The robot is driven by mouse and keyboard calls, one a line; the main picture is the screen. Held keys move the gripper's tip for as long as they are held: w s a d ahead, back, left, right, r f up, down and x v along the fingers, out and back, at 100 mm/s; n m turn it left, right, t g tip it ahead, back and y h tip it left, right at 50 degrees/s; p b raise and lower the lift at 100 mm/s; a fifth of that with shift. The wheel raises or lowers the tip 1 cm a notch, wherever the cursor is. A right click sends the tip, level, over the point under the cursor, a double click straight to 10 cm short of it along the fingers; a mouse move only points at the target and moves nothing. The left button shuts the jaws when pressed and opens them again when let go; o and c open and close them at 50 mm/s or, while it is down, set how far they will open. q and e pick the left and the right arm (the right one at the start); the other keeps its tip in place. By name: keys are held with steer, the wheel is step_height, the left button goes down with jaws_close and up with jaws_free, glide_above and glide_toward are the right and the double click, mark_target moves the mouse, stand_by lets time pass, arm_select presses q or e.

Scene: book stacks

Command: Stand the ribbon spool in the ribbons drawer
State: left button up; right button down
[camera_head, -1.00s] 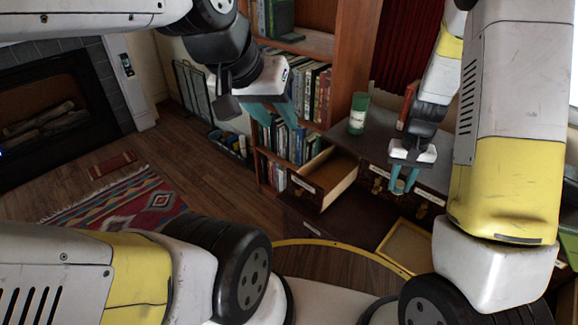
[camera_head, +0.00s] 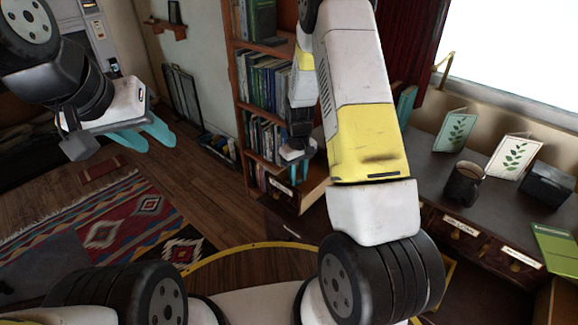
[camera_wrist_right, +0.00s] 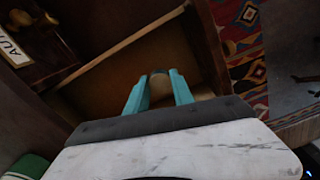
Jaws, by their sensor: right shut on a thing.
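My right gripper (camera_wrist_right: 159,88) is shut on a small tan thing with a dark rim, apparently the ribbon spool (camera_wrist_right: 161,86); little of it shows between the teal fingers. In the wrist view they are over the open drawer (camera_wrist_right: 120,45), whose bare wooden inside shows around them. I cannot tell whether the spool touches the drawer floor. The drawer's label is unreadable. My left gripper (camera_head: 145,136) is open and empty, far from the cabinet.
The cabinet top (camera_head: 430,150) bears a mug (camera_head: 464,186), cards (camera_head: 455,132) and a dark box (camera_head: 547,185). A bookcase (camera_head: 262,100) stands behind the open drawer. A rug (camera_head: 120,225) lies left.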

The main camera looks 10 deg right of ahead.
mark_target(298, 177)
steer(key=shift+f, duration=1.85)
steer(key=c, duration=1.1)
jaws_free()
steer(key=shift+f, duration=0.15)
step_height(298, 177, up, 12)
steer(key=shift+f, duration=0.1)
steer(key=s+a+r+m+t+y, duration=0.1)
steer(key=s+r, duration=0.4)
steer(key=r, duration=0.3)
steer(key=s+r+m+t, duration=0.1)
steer(key=s+r+t, duration=0.1)
steer(key=s+r, duration=0.45)
steer(key=s+a+r+m+t+y, duration=0.1)
steer(key=s+r, duration=0.3)
steer(key=r, duration=0.6)
steer(key=s+r+m+t, duration=0.1)
steer(key=s+r+t, duration=0.1)
steer(key=s, duration=0.6)
steer(key=shift+s+r, duration=0.3)
steer(key=shift+r, duration=0.05)
